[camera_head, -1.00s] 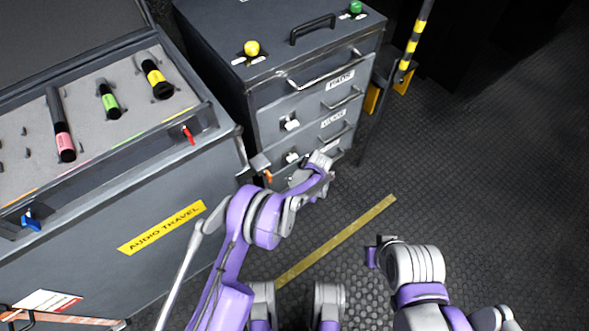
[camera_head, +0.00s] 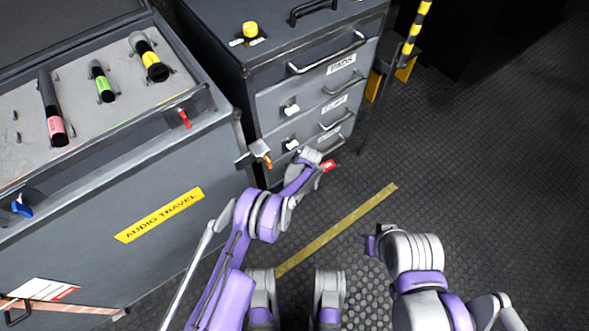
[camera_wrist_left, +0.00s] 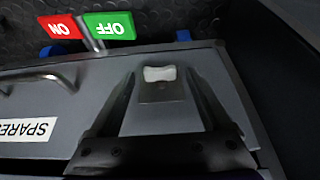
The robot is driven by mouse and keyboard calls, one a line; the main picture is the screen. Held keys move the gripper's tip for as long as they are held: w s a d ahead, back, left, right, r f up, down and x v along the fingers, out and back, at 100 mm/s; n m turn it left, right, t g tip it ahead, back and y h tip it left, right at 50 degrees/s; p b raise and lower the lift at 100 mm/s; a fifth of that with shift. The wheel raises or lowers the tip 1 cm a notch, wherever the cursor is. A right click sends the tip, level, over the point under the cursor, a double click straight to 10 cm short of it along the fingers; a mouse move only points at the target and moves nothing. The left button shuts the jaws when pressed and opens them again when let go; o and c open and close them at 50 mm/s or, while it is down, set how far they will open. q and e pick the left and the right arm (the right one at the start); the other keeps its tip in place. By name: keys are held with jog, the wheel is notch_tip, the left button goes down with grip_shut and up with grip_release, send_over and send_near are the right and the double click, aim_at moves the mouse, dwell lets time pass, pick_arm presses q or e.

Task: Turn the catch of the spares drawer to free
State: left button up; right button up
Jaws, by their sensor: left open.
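In the left wrist view, the grey drawer front with an upside-down "SPARES" label (camera_wrist_left: 28,130) fills the middle. Its white catch (camera_wrist_left: 160,73) sits on a small grey plate, its longer side across the picture, roughly in line with the drawer handle (camera_wrist_left: 35,80). My left gripper (camera_wrist_left: 160,82) is open, with one finger on each side of the catch and visible gaps between. In the head view, my left gripper (camera_head: 312,160) is low at the cabinet front and hides the spares catch there. My right gripper (camera_head: 372,246) is over the floor, its fingers unclear.
A red "ON" tag (camera_wrist_left: 62,27) and a green "OFF" tag (camera_wrist_left: 109,26) stand beside the drawer. Higher drawers carry white catches (camera_head: 291,108) and bar handles. The audio travel case (camera_head: 215,160) stands close on the left. The floor (camera_head: 480,150) at right is clear.

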pick_arm(q)
grip_shut()
dwell(0.3)
jog(key=shift+s+a+f+n+t+h, duration=0.15)
jog(key=shift+a+n+t+h, duration=0.1)
jog(key=shift+t+h, duration=0.5)
jog(key=shift+s+a+n+t+h, duration=0.2)
jog(key=shift+t+h, duration=0.3)
jog(key=shift+h, duration=0.5)
jog(key=shift+s+a+f+n+t+h, duration=0.1)
jog(key=shift+a+n+t+h, duration=0.15)
jog(key=shift+t+h, duration=0.5)
